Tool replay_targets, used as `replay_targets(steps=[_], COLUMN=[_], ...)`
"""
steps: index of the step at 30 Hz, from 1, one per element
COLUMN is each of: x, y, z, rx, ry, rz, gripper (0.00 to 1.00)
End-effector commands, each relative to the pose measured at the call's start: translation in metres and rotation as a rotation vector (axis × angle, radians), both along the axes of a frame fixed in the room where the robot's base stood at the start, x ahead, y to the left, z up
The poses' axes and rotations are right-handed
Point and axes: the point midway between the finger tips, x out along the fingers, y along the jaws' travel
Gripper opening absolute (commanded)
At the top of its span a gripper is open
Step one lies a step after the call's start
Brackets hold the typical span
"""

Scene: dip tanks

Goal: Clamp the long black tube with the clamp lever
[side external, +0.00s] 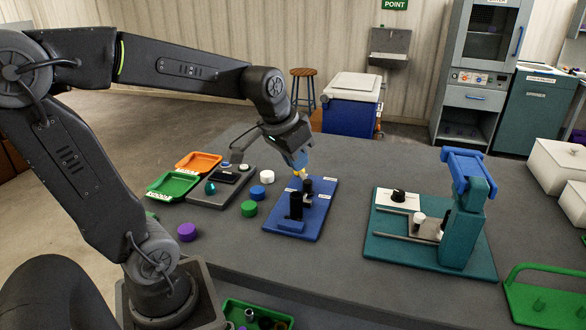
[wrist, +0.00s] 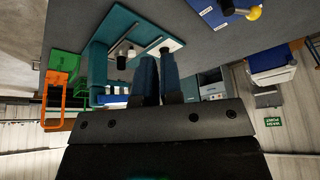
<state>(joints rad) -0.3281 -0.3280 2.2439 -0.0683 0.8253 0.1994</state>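The blue clamp board (side external: 318,212) lies on the grey table, mid-view in the side view, and its edge shows at the top of the wrist view (wrist: 212,17). Black upright parts (side external: 296,206) stand on it; I cannot tell which is the long black tube. The clamp lever's yellow knob (side external: 299,174) is at the board's far-left part and shows as a yellow ball in the wrist view (wrist: 255,13).
A teal fixture (side external: 465,225) stands to the right on its own board. Purple (side external: 187,232), green (side external: 249,208), blue (side external: 258,193) and white (side external: 267,176) caps lie left of the blue board. Orange (side external: 198,162) and green (side external: 173,184) trays lie farther left.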

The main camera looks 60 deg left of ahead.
Motion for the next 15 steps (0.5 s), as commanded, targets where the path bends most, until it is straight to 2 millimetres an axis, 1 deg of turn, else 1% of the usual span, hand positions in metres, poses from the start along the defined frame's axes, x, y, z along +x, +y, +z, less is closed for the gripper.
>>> replay_targets(steps=[1,2,3,5,6,8,9,12,15], x=[0.012,0.018,0.026,0.037,0.042,0.049,0.053,0.057,0.058], y=[0.020,0.032,0.047,0.071,0.088,0.114,0.130,0.167,0.195], z=[-0.005,-0.008,-0.012,-0.019,-0.024,-0.033,-0.039,-0.055,-0.068], rx=[-0.004,-0.005,-0.008,-0.012,-0.015,-0.020,-0.024,-0.030,-0.037], ry=[0.017,0.022,0.031,0.043,0.050,0.062,0.068,0.079,0.089], rz=[0.033,0.046,0.065,0.092,0.112,0.139,0.156,0.193,0.220], gripper=[0.02,0.00,0.00,0.00,0.00,0.00,0.00,0.00,0.00])
